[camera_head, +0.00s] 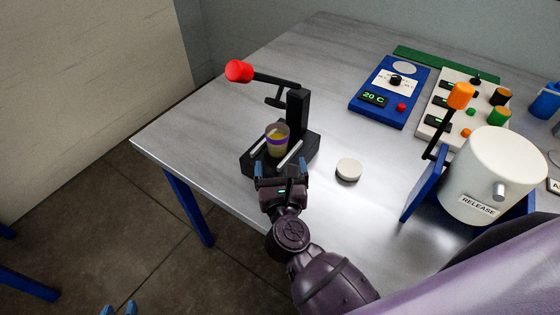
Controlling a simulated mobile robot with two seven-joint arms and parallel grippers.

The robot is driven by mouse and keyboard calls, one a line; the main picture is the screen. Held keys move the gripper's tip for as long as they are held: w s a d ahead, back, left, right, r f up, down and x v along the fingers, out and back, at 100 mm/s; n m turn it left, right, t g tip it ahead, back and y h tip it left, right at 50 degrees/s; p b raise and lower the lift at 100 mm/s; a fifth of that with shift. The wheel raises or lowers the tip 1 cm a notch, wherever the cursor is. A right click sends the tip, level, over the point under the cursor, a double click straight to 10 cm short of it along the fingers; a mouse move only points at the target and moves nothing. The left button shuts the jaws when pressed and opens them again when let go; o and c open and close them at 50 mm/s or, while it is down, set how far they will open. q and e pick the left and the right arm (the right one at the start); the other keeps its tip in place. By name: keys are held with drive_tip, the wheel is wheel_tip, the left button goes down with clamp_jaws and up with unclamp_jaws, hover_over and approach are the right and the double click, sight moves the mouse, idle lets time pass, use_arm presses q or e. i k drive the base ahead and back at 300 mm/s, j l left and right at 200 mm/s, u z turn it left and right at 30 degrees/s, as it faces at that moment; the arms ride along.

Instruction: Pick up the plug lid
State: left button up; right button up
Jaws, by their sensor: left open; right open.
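A small pale round disc, which looks like the plug lid (348,170), lies flat on the grey table, right of the black press. My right gripper (281,168) is open at the front of the black press (297,110), left of the disc and apart from it. Nothing shows between its blue fingertips. A clear cup with yellow content and a purple band (277,139) stands on the press base, just beyond my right gripper. My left gripper (118,309) shows only its blue fingertips at the bottom left edge, over the floor, apart and empty.
The press has a lever with a red knob (239,71). A blue control box (390,92) and a pale button panel (464,105) stand farther back. A white drum (490,170) marked RELEASE, with an orange-knobbed lever, stands right of the disc. The grey table (215,125) is clear at left.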

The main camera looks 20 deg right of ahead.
sight(350, 169)
drive_tip(key=k+j, duration=0.2)
drive_tip(key=k, duration=0.25)
drive_tip(key=k+j, duration=0.15)
drive_tip(key=k, duration=0.35)
